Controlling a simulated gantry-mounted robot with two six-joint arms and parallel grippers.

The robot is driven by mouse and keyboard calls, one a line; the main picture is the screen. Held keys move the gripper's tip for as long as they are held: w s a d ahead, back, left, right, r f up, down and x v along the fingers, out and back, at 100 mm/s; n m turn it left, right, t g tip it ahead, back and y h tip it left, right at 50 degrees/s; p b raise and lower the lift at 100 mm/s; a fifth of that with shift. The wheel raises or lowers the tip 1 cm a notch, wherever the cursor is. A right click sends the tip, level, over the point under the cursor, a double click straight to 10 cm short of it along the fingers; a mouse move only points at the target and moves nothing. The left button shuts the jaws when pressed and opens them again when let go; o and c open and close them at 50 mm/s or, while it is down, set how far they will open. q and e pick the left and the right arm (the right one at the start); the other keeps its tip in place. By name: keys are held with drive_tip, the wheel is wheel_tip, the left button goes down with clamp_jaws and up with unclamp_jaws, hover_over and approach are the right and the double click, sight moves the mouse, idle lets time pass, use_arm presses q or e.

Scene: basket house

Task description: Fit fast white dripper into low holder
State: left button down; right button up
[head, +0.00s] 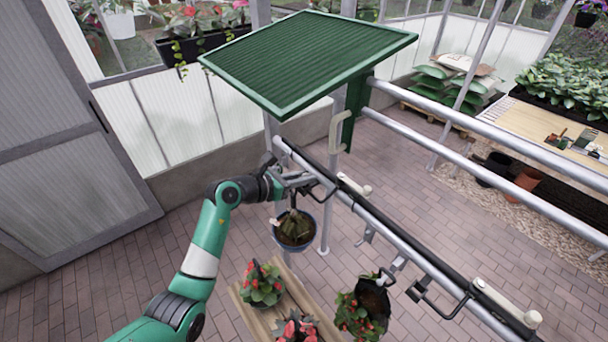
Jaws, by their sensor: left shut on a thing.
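A white dripper (355,186) lies along the dark rail just right of my left gripper. Another white dripper (505,303) sits at the rail's near end, at the lower right. Grey clip-like holders (368,235) hang below the rail; which is the low one I cannot tell. My left gripper (300,181) is shut beside the rail, directly above a hanging blue pot (294,244) with a dark plant. It appears to grip the pot's hanger, though the contact is too small to see clearly. My right gripper is not in view.
A green ribbed panel (310,58) overhangs the rail (400,248). A tilted dark pot (374,297) with red flowers hangs at the lower middle. Potted flowers (263,285) stand on a wooden bench (249,313). Black hooks (437,300) stick out from the rail. Left floor is clear.

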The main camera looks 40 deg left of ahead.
use_arm(q)
drive_tip(key=shift+f, duration=0.2)
drive_tip(key=c, duration=0.8)
unclamp_jaws()
drive_tip(key=shift+s, duration=0.15)
drive_tip(key=v, duration=1.1)
drive_tip(key=shift+s+r, duration=0.1)
drive_tip(key=shift+s, duration=0.1)
